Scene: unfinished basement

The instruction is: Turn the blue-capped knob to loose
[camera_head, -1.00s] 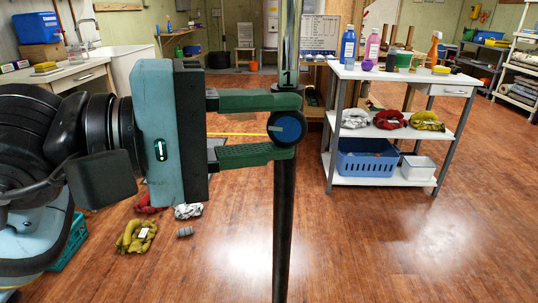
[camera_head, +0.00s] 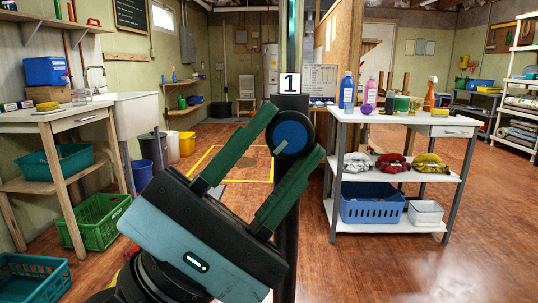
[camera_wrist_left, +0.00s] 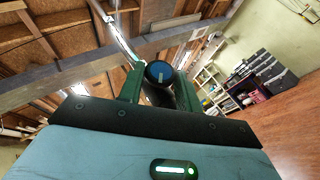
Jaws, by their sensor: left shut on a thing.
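The blue-capped knob (camera_head: 290,136) sits on an upright post (camera_head: 291,95), just below a white label marked 1. A pale mark on its cap points to the lower left; the knob also shows in the left wrist view (camera_wrist_left: 160,74). My left gripper (camera_head: 295,130) reaches up from the lower left, tilted, with one green finger on each side of the knob. It is shut on the knob. The gripper body hides part of the post's lower length. My right gripper is in neither view.
A white shelved cart (camera_head: 395,120) with bottles and cloths stands to the right of the post. A wooden bench (camera_head: 62,120) and green crate (camera_head: 95,221) stand at the left. Yellow floor tape (camera_head: 203,160) lies behind the gripper. The wooden floor at the lower right is clear.

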